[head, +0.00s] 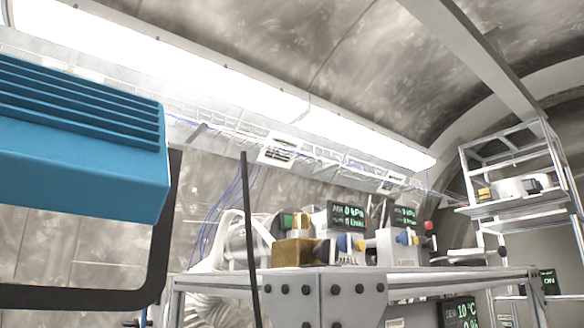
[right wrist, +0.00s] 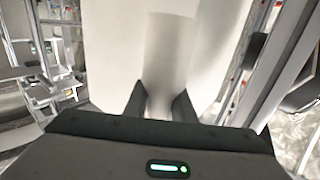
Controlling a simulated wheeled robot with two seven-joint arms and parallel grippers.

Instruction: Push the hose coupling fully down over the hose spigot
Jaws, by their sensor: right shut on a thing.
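In the right wrist view my right gripper (right wrist: 158,103) is shut on a pale cylindrical thing (right wrist: 168,50) that runs up between its two dark fingers. A broad white surface is behind it. I cannot tell from this view alone whether the pale thing is the hose coupling. The right gripper does not show in the head view. My left gripper is not in view. I cannot make out the hose spigot clearly. A white hose (head: 228,226) curves up at the left of the bench, beside small fittings around a brass block (head: 294,251).
A steel bench (head: 345,284) carries a pale unit with a display (head: 346,217) and a second display (head: 404,217). A large blue ribbed box (head: 80,140) fills the left. A thin dark upright bar (head: 250,240) crosses in front of the bench. Metal shelving (head: 515,200) stands at right.

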